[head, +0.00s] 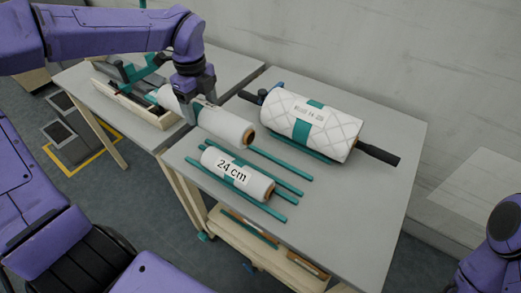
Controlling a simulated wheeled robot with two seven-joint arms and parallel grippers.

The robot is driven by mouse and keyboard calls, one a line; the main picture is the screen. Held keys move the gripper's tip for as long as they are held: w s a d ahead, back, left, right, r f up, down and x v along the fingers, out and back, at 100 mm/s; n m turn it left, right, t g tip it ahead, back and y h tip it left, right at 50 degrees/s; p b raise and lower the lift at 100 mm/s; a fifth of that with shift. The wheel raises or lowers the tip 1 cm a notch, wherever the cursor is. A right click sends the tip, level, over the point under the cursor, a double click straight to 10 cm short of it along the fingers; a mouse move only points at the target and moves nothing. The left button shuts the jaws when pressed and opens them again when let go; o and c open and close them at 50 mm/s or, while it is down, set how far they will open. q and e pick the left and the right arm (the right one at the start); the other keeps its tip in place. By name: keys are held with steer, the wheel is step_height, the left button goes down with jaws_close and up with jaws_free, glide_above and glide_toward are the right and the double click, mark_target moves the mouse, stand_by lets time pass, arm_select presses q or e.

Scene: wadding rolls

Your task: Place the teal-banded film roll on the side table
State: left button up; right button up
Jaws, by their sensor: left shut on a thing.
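My left gripper (195,105) is shut around a white film roll (226,126) and holds it tilted, apparently above the gap between the two tables. The roll's brown core end faces right. The gripper covers its middle, so I cannot tell its band colour. Another white roll with a teal band and a "24 cm" label (236,174) lies on teal rails (281,170) on the right table (345,215). A large quilted roll (312,124) with a teal band lies behind it on a rod with dark handles. My right gripper is out of view; only part of my right arm shows.
The left table (226,72) bears a wooden tray (118,104) with teal and grey items. A lower shelf (268,250) sits under the right table. The right table's front right area is clear. A grey wall stands behind, and a yellow-marked floor area (80,170) lies left.

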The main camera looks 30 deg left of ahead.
arm_select(q)
steer(key=shift+w+d+f+b, duration=0.2)
steer(key=shift+d+f+b, duration=0.25)
steer(key=shift+d+f, duration=0.15)
steer(key=w+d+f, duration=0.1)
steer(key=d+f, duration=0.3)
steer(key=w+d+f+p, duration=0.1)
steer(key=w+d+f, duration=0.1)
steer(key=d+f, duration=0.1)
steer(key=w+d+f+p, duration=0.1)
steer(key=d+f, duration=0.3)
steer(key=shift+w+d+f, duration=0.2)
steer(key=shift+d+f, duration=0.1)
steer(key=shift+d, duration=0.1)
steer(key=shift+a, duration=0.1)
steer(key=shift+f+b, duration=0.35)
steer(key=shift+f, duration=0.1)
steer(key=o, duration=1.4)
steer(key=shift+s, duration=0.1)
